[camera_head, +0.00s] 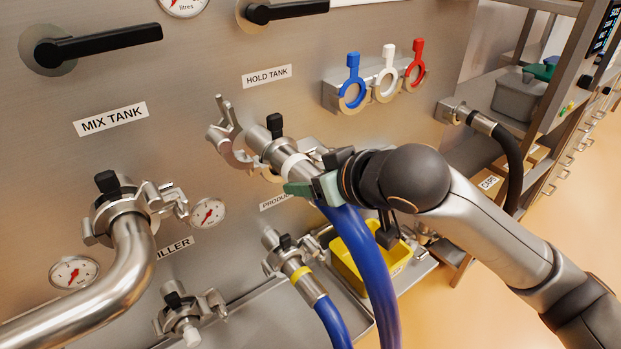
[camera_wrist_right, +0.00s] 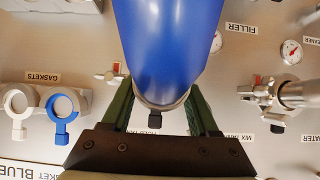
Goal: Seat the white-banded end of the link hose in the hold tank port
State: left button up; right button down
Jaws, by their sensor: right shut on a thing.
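The blue link hose (camera_head: 370,262) has a steel end with a white band (camera_head: 290,164). My right gripper (camera_head: 312,188) is shut on this end with its green fingers, just behind the band. The end points at the hold tank port (camera_head: 262,140), below the HOLD TANK label, and looks roughly in line with it. I cannot tell whether they touch. An open clamp (camera_head: 228,138) hangs at the port. In the wrist view the hose (camera_wrist_right: 165,45) lies between the green fingers (camera_wrist_right: 163,108) and hides the port. My left gripper is not in view.
A yellow-banded hose (camera_head: 302,274) sits on the lower port, near a yellow bin (camera_head: 350,270). The steel mix tank pipe (camera_head: 130,262) is clamped at the left. Blue, white and red gasket holders (camera_head: 385,82) hang at upper right. A black hose (camera_head: 508,160) hangs further right.

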jog(key=shift+f, duration=0.25)
dwell(0.8)
jog(key=shift+c, duration=0.4)
grip_release()
jog(key=shift+f, duration=0.1)
jog(key=shift+s+f, duration=0.1)
jog(key=shift+f, duration=0.3)
jog(key=shift+s+d+r, duration=0.1)
jog(key=shift+d+r, duration=0.05)
jog(key=shift+r, duration=0.15)
jog(key=p+v, duration=0.1)
jog(key=v, duration=1.1)
jog(key=shift+r+p, duration=0.15)
jog(key=shift+p, duration=0.2)
